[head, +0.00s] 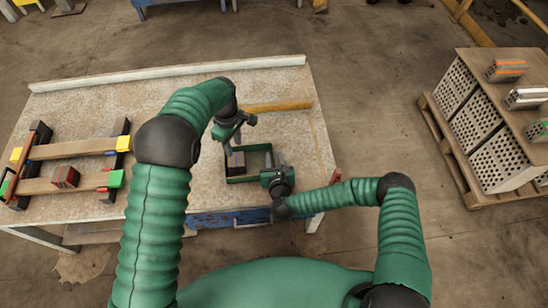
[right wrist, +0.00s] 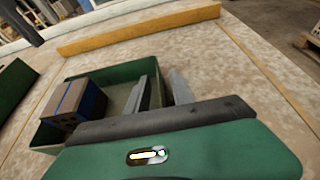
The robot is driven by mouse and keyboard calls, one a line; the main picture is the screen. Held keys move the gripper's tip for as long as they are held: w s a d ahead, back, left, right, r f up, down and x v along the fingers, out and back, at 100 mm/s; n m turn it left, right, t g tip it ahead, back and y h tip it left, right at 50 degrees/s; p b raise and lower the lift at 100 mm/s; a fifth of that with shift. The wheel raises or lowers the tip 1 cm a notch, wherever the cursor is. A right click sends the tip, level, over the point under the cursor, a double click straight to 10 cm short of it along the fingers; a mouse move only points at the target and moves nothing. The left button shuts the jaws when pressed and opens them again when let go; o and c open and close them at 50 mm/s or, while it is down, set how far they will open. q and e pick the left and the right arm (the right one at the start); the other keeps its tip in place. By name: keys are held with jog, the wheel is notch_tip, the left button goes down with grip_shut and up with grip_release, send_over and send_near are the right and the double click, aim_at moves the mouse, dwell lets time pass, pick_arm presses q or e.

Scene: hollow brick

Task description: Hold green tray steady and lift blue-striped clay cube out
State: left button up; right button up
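The green tray (head: 262,149) sits on the table, and its far wall shows in the right wrist view (right wrist: 105,71). The brown clay cube (head: 236,160) is in the tray's left part; its blue stripe shows on the cube in the right wrist view (right wrist: 75,105). My left gripper (head: 229,146) points down just above the cube; its fingers are too small to tell their opening. My right gripper (head: 279,160) is at the tray's right side. In the right wrist view its fingers (right wrist: 162,92) are apart, one inside the tray and one outside its right wall.
A wooden bar (head: 278,106) lies behind the tray. A wooden rack with coloured blocks (head: 75,150) stands at the table's left. A pallet of perforated bricks (head: 490,110) is off to the right. The table between rack and tray is partly hidden by my left arm.

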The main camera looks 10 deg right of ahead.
jog(key=shift+w+f, duration=0.1)
jog(key=shift+w, duration=0.05)
grip_shut()
dwell(1.4)
